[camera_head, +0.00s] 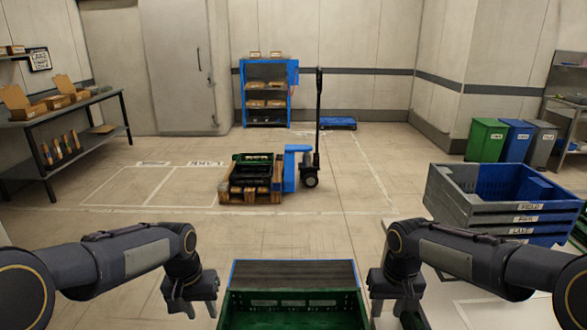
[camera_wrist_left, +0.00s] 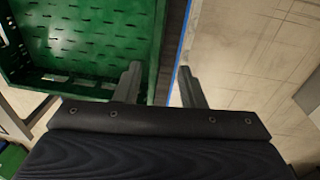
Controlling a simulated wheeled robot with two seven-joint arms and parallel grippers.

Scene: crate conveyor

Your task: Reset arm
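My left gripper (camera_head: 191,306) hangs at the left of the green crate (camera_head: 290,299) in the head view, with its fingers apart and nothing between them. In the left wrist view my left gripper (camera_wrist_left: 159,72) is open and empty beside the crate's wall, above the conveyor's blue edge (camera_wrist_left: 187,28). The green crate (camera_wrist_left: 85,35) looks empty in the part that shows there. My right gripper (camera_head: 395,309) hangs at the right of the crate. Its fingers look spread and no held object shows. Both grippers are apart from the crate.
The dark conveyor belt (camera_head: 293,274) runs beyond the green crate. Grey and blue crates (camera_head: 490,222) are stacked at the right. A pallet jack (camera_head: 311,160) with a loaded pallet (camera_head: 250,191) stands ahead. A table (camera_head: 62,130) with boxes is at the left. Open floor lies between.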

